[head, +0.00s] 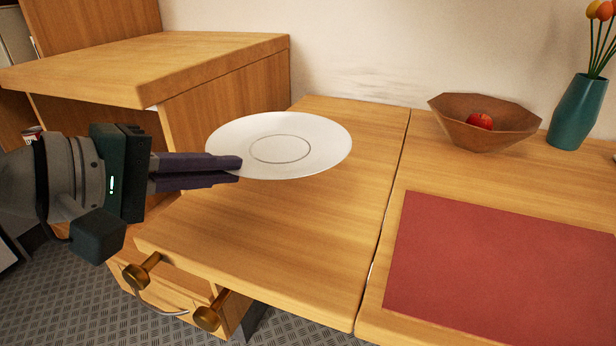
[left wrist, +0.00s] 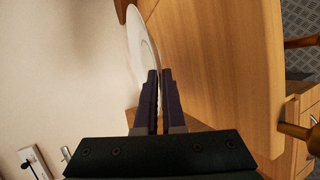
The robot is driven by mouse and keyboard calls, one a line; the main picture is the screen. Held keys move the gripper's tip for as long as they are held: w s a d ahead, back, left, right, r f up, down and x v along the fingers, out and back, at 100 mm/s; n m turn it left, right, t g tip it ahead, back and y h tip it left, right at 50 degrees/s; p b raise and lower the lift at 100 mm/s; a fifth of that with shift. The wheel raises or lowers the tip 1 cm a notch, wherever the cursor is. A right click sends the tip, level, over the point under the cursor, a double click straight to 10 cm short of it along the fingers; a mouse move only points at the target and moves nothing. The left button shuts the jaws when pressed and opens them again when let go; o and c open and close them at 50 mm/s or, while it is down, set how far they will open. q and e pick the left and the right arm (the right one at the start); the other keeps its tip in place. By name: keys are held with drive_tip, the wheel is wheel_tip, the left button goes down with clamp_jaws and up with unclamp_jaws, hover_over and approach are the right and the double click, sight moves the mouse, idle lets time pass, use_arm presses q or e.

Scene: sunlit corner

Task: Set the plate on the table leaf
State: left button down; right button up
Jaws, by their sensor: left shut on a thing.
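A white plate (head: 305,157) with a thin ring at its middle is held out over the wooden table leaf (head: 280,250) in the head view. My left gripper (head: 240,168) comes in from the left and is shut on the plate's near-left rim. The plate looks about level and seems to be above the leaf; the height of the gap is hard to tell. In the left wrist view the plate (left wrist: 142,45) shows edge-on between the fingertips (left wrist: 160,75), with the leaf (left wrist: 225,60) to its right. My right gripper is not in view.
A seam separates the leaf from the main table, where a red mat (head: 500,265), a wooden bowl (head: 484,122) with a red apple (head: 480,121) and a teal vase (head: 577,112) with flowers stand. A higher wooden cabinet (head: 150,65) is at the left. The leaf is otherwise bare.

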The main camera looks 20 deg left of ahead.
sight(230, 236)
use_arm(q)
drive_tip(key=shift+f+b, duration=1.6)
drive_tip(key=shift+f, duration=1.8)
drive_tip(key=shift+f, duration=0.25)
drive_tip(key=c, duration=1.3)
unclamp_jaws()
